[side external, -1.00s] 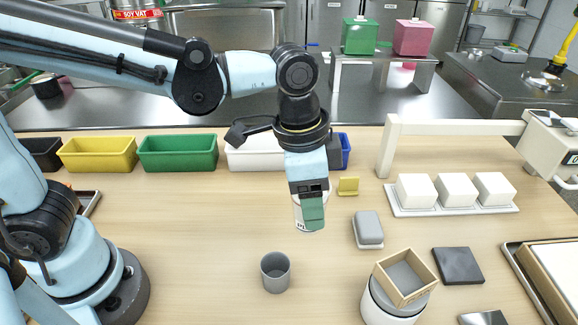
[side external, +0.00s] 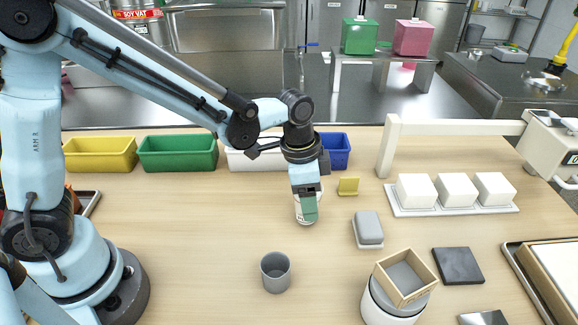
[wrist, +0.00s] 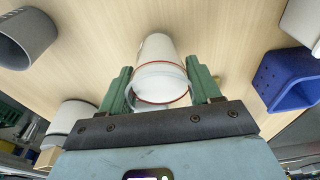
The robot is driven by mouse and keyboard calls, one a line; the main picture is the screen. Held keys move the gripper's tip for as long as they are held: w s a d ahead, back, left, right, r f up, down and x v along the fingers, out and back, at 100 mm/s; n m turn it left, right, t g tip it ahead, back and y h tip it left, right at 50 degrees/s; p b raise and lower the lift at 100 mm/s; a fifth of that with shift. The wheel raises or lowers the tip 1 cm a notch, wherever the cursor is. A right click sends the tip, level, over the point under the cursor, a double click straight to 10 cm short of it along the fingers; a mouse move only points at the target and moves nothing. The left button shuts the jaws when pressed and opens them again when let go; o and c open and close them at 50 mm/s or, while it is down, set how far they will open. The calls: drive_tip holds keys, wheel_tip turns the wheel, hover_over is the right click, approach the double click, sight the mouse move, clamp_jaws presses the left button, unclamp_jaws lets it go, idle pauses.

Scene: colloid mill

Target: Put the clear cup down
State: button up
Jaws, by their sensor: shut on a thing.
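The clear cup (wrist: 160,88) is between the green fingers of my gripper (wrist: 162,76) in the wrist view. It is see-through near the gripper, with a reddish ring and a pale white body beyond; I cannot tell whether that white body is a separate cup. In the side view my gripper (side external: 307,212) points down near the middle of the wooden table, shut on the cup. Only a pale strip of the cup (side external: 297,209) shows there, behind the fingers. Whether its bottom touches the table is hard to tell.
A grey cup (side external: 275,273) stands in front. A grey-lidded container (side external: 368,228) and small yellow holder (side external: 348,186) are to the right. Yellow (side external: 99,155), green (side external: 178,154) and blue (side external: 340,151) bins line the back. The table left of the gripper is clear.

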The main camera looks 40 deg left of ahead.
drive_tip(key=shift+f, duration=0.25)
drive_tip(key=o, duration=1.1)
drive_tip(key=shift+o, duration=0.2)
drive_tip(key=shift+r, duration=0.15)
wheel_tip(320, 180, up, 11)
drive_tip(key=s+a, duration=0.1)
drive_tip(key=s+a+n+t+y, duration=0.1)
drive_tip(key=s+a+n+t, duration=0.5)
drive_tip(key=a, duration=0.5)
drive_tip(key=shift+s+a+f+n, duration=0.25)
drive_tip(key=shift+s+f+n, duration=0.2)
drive_tip(key=shift+s+n, duration=0.85)
drive_tip(key=shift+w, duration=0.25)
